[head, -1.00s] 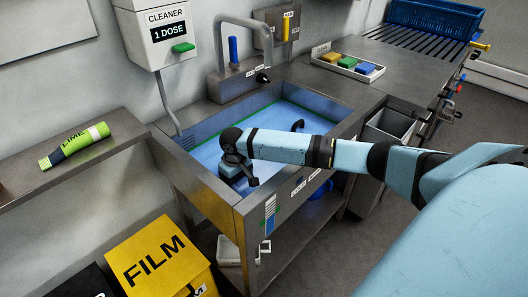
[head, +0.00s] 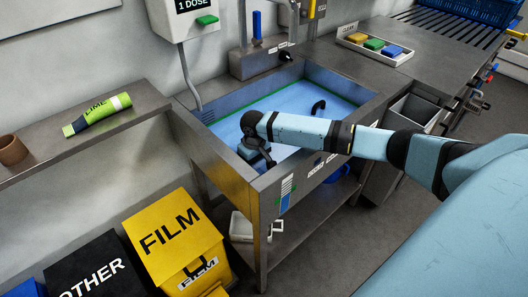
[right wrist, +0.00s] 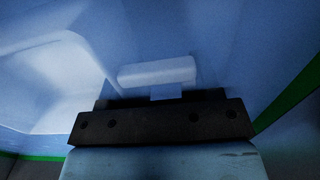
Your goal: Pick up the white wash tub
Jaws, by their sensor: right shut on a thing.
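A white tub (head: 241,229) stands on the lower shelf under the sink in the head view, partly hidden by the front leg. My right arm reaches in from the right over the sink, and its gripper (head: 257,156) points down inside the basin near the front left corner. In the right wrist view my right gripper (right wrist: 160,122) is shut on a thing. A pale rounded bar (right wrist: 157,72) lies just beyond the jaws, and the held part is mostly hidden. My left gripper is not in view.
The steel sink (head: 262,184) has a blue basin with a green line and a dark curved piece (head: 318,107) inside. A yellow FILM bin (head: 180,235) and a black OTHER bin (head: 92,268) stand at lower left. A tray of coloured blocks (head: 374,46) sits on the right counter.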

